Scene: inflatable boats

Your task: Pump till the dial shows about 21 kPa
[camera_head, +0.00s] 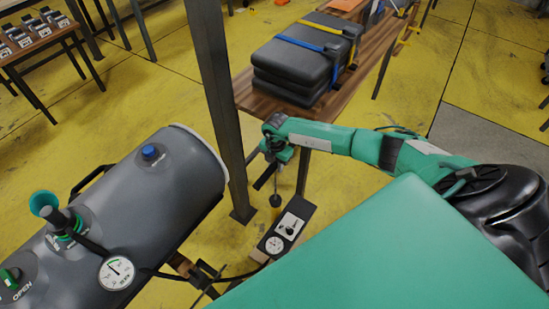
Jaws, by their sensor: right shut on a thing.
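A round white dial (117,272) sits on the grey inflatable tube (160,205) at the left. Its needle is visible, but the figures are too small to read. A small pump unit (285,232) with a black and white top and its own round gauge stands low in the middle. My right gripper (271,172) is above the pump, shut on the dark pump handle (264,180). A dark shaft with a round end hangs just below it. The jaws are small and partly hidden by the wrist. My left gripper is out of view.
A green funnel-shaped fitting (46,206) and a blue cap (150,152) are on the tube. A dark metal post (214,110) stands between tube and arm. Behind is a wooden bench (358,62) with strapped grey packs (300,62). Yellow floor lies open at the right.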

